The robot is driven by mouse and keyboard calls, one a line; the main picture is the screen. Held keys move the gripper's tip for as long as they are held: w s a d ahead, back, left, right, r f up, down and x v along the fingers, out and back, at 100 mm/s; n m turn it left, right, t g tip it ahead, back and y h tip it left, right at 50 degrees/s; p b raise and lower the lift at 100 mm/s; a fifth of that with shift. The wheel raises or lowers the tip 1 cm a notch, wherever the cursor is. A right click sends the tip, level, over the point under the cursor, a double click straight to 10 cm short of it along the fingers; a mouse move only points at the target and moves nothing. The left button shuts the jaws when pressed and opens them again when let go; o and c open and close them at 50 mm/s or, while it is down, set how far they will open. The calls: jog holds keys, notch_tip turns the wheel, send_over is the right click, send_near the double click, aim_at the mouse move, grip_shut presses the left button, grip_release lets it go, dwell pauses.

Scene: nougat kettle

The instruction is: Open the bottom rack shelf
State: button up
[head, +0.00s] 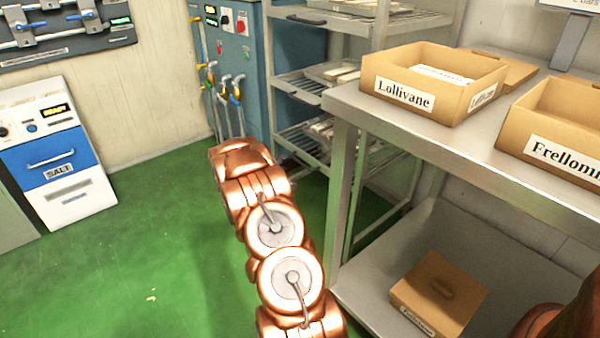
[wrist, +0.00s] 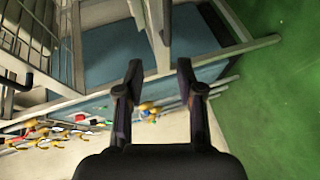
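The metal rack (head: 272,62) stands at the back centre in the head view, with several wire shelves. The lowest shelf I can make out (head: 318,150) holds pale bars; its front left part is partly hidden by my arm. Dark handles show on the upper shelves. In the wrist view my gripper (wrist: 160,84) is open, with nothing between its fingertips. Rack posts and rails (wrist: 215,58) lie beyond the fingers, and a wire shelf (wrist: 32,42) is at the left. In the head view my gripper is hidden behind my copper arm.
A steel table (head: 345,103) fills the right, carrying the Lollivane box (head: 440,85) and the Frellomint-side box (head: 560,125). A closed carton (head: 438,290) lies on its lower shelf. A blue cabinet (head: 238,60) stands left of the rack. Green floor (head: 130,260) is clear at left.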

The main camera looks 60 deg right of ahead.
aim_at(300, 162)
jog(key=shift+g+h, duration=0.4)
jog(key=shift+g, duration=0.2)
jog(key=shift+s+d+f+b, duration=0.25)
jog(key=shift+d+f+b, duration=0.35)
jog(key=shift+d, duration=0.95)
jog(key=shift+s+d+f+b, duration=0.25)
jog(key=shift+d+f+b, duration=0.4)
jog(key=shift+d, duration=0.95)
jog(key=shift+s+d+f+b, duration=0.35)
jog(key=shift+d+f, duration=0.4)
jog(key=shift+d, duration=0.8)
jog(key=shift+w, duration=0.1)
grip_shut()
